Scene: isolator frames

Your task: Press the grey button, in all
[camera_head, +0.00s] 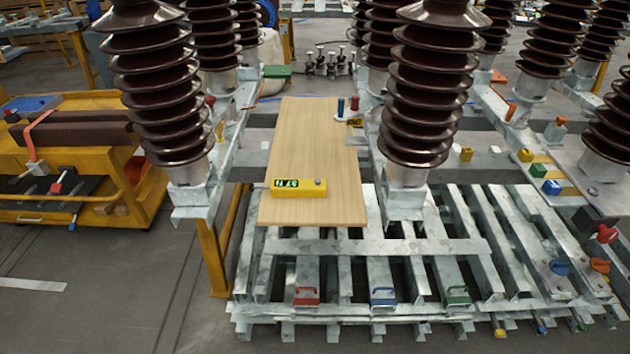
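A yellow box (298,190) with a dark display showing green characters lies on the near part of a light wooden board (315,145). A small round grey button (318,183) sits at the right end of the box's top. Nothing covers the button or the display. Neither of my grippers shows in the head view.
Tall brown ribbed insulators (428,95) stand left and right of the board on grey metal beams. A galvanised frame (370,246) with red, blue and green handles lies in front. A yellow cart (90,195) stands at the left.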

